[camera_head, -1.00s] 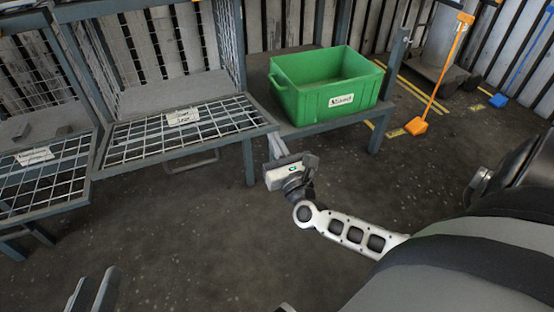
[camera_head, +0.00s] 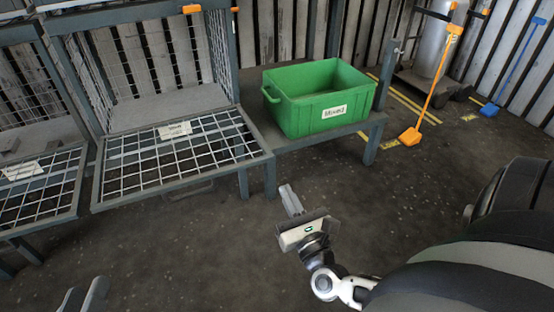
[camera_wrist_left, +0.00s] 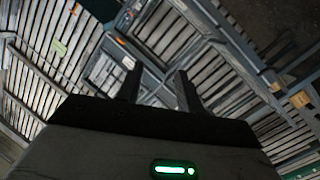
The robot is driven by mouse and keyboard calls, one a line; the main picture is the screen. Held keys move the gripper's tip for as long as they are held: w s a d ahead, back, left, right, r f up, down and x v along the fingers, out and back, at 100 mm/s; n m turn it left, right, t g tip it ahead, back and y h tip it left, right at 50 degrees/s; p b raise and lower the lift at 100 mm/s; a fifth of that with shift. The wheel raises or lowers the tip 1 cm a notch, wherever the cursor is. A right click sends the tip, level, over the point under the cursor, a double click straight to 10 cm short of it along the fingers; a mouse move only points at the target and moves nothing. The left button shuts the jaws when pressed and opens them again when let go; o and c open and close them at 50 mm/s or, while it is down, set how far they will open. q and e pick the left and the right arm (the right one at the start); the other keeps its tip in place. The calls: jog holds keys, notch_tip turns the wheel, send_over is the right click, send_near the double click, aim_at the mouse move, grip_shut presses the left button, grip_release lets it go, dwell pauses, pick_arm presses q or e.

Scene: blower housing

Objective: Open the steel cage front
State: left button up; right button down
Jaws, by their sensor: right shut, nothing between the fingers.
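The middle cage's mesh front (camera_head: 128,184) is folded down and lies about level, with a white label (camera_head: 173,130) too small to read surely. The left cage's front (camera_head: 28,200) is also folded down, with its own label (camera_head: 20,170). I cannot tell from the labels which one is steel. My right gripper (camera_head: 288,195) is shut and empty, low in front of the bench, apart from the middle front's right corner. My left gripper (camera_head: 82,300) is open at the bottom left edge, its fingers apart and empty; they also show in the left wrist view (camera_wrist_left: 157,88).
A green bin (camera_head: 300,118) labelled "Mixed" stands on the bench right of the middle cage. An orange broom (camera_head: 430,90), a blue broom (camera_head: 510,70) and a grey cylinder (camera_head: 436,50) stand at the back right. The floor in front is clear.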

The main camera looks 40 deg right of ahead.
jog(key=shift+s+a, duration=0.1)
jog(key=shift+s, duration=0.15)
